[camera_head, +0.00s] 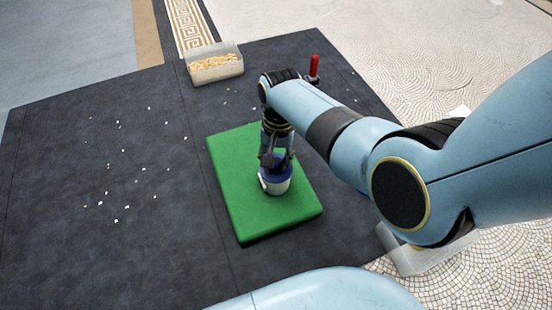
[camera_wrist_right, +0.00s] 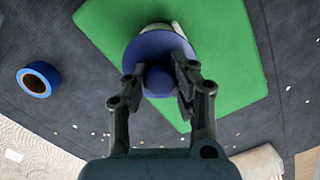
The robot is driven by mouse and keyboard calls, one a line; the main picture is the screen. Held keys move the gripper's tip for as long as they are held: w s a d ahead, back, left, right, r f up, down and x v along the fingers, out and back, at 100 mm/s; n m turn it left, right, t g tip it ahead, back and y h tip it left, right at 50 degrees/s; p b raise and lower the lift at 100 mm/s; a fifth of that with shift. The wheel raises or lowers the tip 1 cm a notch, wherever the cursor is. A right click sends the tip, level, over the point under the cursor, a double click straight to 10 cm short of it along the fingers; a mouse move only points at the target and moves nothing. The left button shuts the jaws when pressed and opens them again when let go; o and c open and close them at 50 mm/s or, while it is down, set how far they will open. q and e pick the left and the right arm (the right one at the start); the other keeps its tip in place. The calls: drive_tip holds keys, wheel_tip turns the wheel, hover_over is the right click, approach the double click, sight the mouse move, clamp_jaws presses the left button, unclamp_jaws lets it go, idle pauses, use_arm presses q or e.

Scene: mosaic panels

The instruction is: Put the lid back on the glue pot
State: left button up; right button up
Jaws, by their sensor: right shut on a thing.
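The glue pot (camera_head: 275,185) is white and stands upright on the green pad (camera_head: 237,210). The lid (camera_head: 270,167) is blue and sits at the pot's mouth, partly hidden by my gripper. In the right wrist view the lid (camera_wrist_right: 152,46) is a blue disc with a round knob (camera_wrist_right: 158,80); a pale bit of the pot (camera_wrist_right: 177,28) shows past its far edge. My right gripper (camera_head: 275,160) points down and is shut on the lid's knob. I cannot tell whether the lid rests fully on the rim or is slightly above it. My left gripper is not in view.
A clear box of yellowish pieces (camera_head: 215,67) stands at the dark mat's far edge. A red-handled tool (camera_head: 314,67) is behind my right arm. A blue tape roll (camera_wrist_right: 38,79) lies on the mat in the wrist view. Small pale chips (camera_head: 127,180) are scattered on the left.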

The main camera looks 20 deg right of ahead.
idle(0.6)
idle(0.3)
drive_tip(key=o, duration=1)
drive_tip(key=shift+o, duration=0.3)
drive_tip(key=o, duration=0.4)
drive_tip(key=shift+o, duration=0.2)
